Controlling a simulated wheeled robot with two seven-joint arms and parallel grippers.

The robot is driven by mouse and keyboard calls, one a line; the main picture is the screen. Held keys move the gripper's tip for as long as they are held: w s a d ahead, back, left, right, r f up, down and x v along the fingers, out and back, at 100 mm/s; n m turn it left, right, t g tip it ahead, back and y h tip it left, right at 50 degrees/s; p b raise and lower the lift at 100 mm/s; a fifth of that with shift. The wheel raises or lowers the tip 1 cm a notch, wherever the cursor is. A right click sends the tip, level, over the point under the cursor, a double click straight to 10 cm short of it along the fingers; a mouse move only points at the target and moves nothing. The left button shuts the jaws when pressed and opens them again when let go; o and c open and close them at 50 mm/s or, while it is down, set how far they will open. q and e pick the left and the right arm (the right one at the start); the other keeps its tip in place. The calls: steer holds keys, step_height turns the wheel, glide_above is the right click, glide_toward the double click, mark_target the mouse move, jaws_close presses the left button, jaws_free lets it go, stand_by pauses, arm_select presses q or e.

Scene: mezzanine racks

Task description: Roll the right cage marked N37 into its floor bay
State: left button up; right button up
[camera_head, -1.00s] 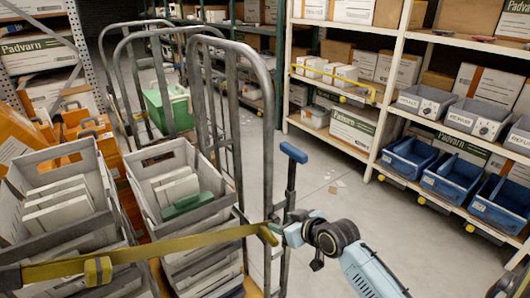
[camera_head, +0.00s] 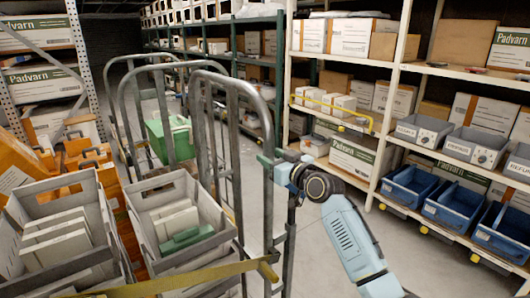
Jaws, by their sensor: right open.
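Grey tube-framed roll cages stand nested at left. The nearest cage (camera_head: 265,130) has a tall rounded frame and carries a grey crate (camera_head: 222,237) with white boxes and a green item. No N37 mark is readable, so I cannot tell which cage bears it. A yellow strap (camera_head: 200,275) crosses the cage front. My right gripper (camera_head: 273,167) is open, close to the cage's right upright, by a dark post with a blue top. I cannot tell whether it touches them. My left gripper is out of view. No floor bay marking shows.
Another grey crate (camera_head: 55,270) and orange bins (camera_head: 20,165) stand at left. A white rack with blue bins (camera_head: 457,190) and cartons lines the right. Grey floor (camera_head: 310,265) lies open between the cage and that rack. A green crate (camera_head: 170,138) sits farther back.

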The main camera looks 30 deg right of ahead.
steer(key=shift+w+a, duration=0.2)
steer(key=shift+w, duration=1.65)
jaws_close()
